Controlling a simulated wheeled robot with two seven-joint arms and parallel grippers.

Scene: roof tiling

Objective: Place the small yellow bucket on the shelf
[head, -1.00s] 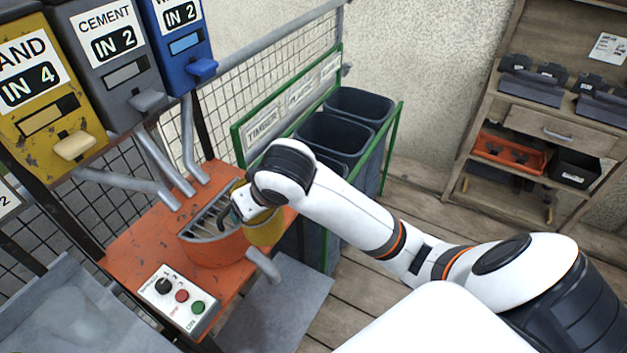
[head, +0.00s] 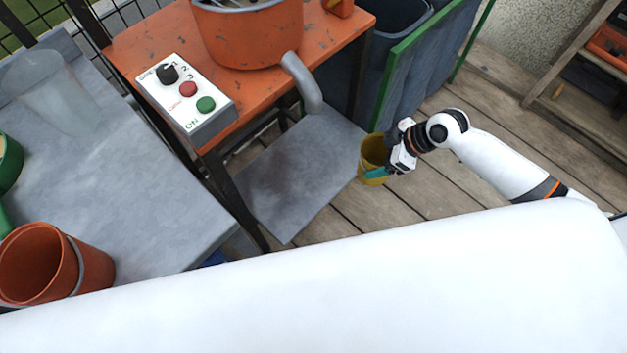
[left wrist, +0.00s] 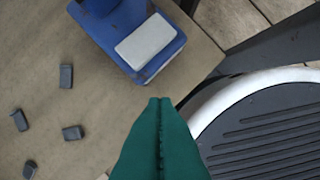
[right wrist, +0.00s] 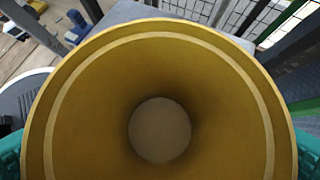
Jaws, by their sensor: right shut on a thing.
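The small yellow bucket (head: 371,160) is upright or nearly so, by the right edge of a low grey metal shelf (head: 300,175) under the orange machine. My right gripper (head: 382,172) is shut on it from the right. I cannot tell whether the bucket overlaps the shelf edge or touches it. In the right wrist view the bucket (right wrist: 75,110) fills the picture, its inside looks empty, and teal fingers show at both sides. My left gripper (left wrist: 160,100) is shut and empty in the left wrist view, above a tan board; it is not seen in the head view.
The orange drum (head: 250,35) has a grey spout (head: 303,80) hanging over the shelf. A control box (head: 187,100) stands on the orange table. Orange pots (head: 45,265) stand on a grey bench at left. Dark bins (head: 400,30) are behind the bucket. The shelf top is clear.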

